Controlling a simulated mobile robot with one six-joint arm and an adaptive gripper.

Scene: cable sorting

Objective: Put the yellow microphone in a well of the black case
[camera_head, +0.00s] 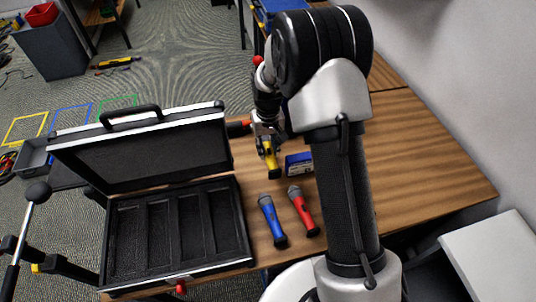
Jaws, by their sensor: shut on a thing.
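The yellow microphone (271,160) is right of the case's open lid, with its black end pointing down towards the camera. My gripper (266,138) is shut on it. The fingers and wrist hide the microphone's far end, and I cannot tell how high it is above the table. The black case (245,246) stands open at the left of the table, with its lid (140,150) raised at the back. Its long wells (161,235) lie side by side and look empty. The gripper is behind and right of the wells.
A blue microphone (271,219) and a red microphone (302,209) lie on the wooden table (440,180), right of the case. A small blue box (298,163) sits close to the right of the yellow microphone. A dark object with a red end (238,129) lies behind the lid's right edge.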

